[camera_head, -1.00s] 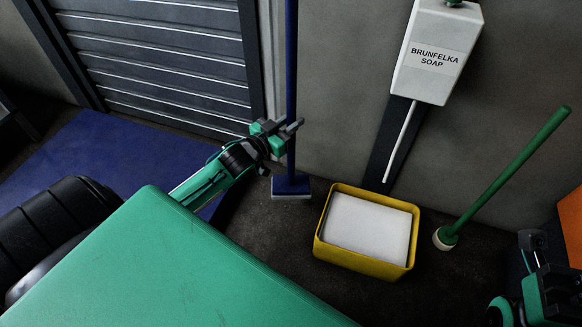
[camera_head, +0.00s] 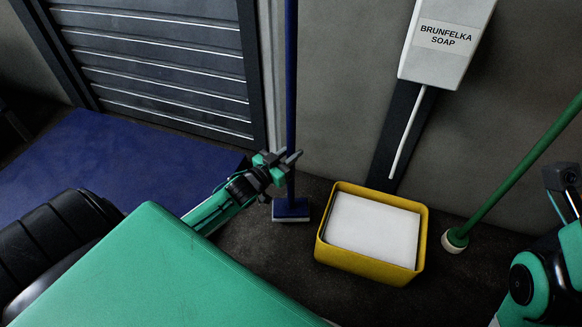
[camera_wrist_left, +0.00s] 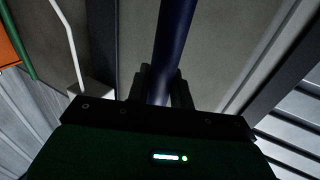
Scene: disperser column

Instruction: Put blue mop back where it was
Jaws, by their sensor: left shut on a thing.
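The blue mop (camera_head: 290,110) stands upright by the wall next to the shutter door. Its flat head (camera_head: 291,210) is at floor level; I cannot tell if it touches the floor. My left gripper (camera_head: 284,163) is shut on the mop's handle, low down above the head. In the left wrist view the blue handle (camera_wrist_left: 173,50) runs up from between the dark fingers (camera_wrist_left: 160,84). Part of my right arm shows at the right edge of the head view, but its fingers are not clearly seen.
A yellow bin (camera_head: 420,245) with white contents stands right of the mop. A green-handled tool (camera_head: 515,175) leans further right. A soap dispenser (camera_head: 445,45) hangs on the wall. A blue mat (camera_head: 110,165) lies on the floor at left, before the shutter door (camera_head: 160,75).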

